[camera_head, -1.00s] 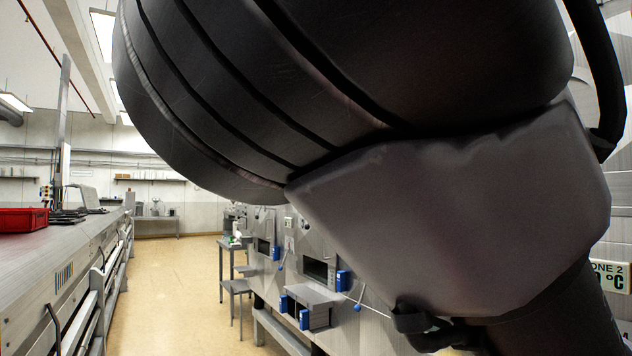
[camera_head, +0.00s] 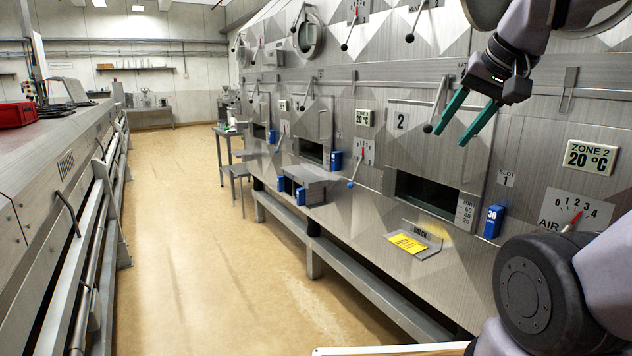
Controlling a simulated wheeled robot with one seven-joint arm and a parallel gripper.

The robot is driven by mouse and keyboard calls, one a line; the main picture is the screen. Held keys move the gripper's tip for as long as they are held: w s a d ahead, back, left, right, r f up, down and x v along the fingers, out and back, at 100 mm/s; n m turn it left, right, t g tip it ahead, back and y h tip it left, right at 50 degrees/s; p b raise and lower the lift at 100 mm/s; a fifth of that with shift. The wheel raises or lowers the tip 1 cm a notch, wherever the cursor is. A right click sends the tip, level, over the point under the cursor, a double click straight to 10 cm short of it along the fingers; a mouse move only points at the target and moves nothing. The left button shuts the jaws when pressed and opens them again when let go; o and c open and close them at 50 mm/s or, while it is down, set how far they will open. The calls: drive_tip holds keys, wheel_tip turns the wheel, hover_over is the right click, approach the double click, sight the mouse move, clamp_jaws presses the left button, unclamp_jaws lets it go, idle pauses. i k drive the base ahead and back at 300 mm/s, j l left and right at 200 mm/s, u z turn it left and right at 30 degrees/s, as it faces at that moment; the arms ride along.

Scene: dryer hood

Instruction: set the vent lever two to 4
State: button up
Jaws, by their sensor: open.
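A white AIR dial (camera_head: 579,207) marked 0 to 4 is on the steel wall at the right, below the ZONE 2 display. Its red pointer (camera_head: 575,219) tilts up and right; I cannot tell the exact number. My arm covers the area just below the dial, and no lever handle is visible there. My gripper (camera_head: 449,138) is open and empty, with green fingers pointing down and left. It is up and left of the dial, in front of the panel marked 2. A dark-knobbed lever (camera_head: 435,108) shows close beside its left finger in the picture.
The ZONE 2 display (camera_head: 590,157) reads 20 °C. A blue block marked 30 (camera_head: 493,221) is beside a dark slot (camera_head: 428,193). A smaller dial (camera_head: 364,151) with a blue-knobbed lever (camera_head: 351,182) is farther left. The aisle floor (camera_head: 200,250) is clear.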

sight(409, 38)
drive_tip(key=z, duration=0.7)
drive_tip(key=i+j+z, duration=0.15)
drive_tip(key=j+z, duration=0.2)
drive_tip(key=i+j+z, duration=0.1)
drive_tip(key=j+z, duration=0.25)
drive_tip(key=i+j+z, duration=0.1)
drive_tip(key=j+z, duration=0.25)
drive_tip(key=i+j+z, duration=0.1)
drive_tip(key=j, duration=0.55)
drive_tip(key=j+z, duration=0.1)
drive_tip(key=j, duration=0.5)
drive_tip(key=k+j, duration=0.1)
drive_tip(key=j, duration=0.45)
drive_tip(key=k+j, duration=0.1)
drive_tip(key=j, duration=0.45)
drive_tip(key=i+l, duration=0.35)
drive_tip(key=l, duration=0.15)
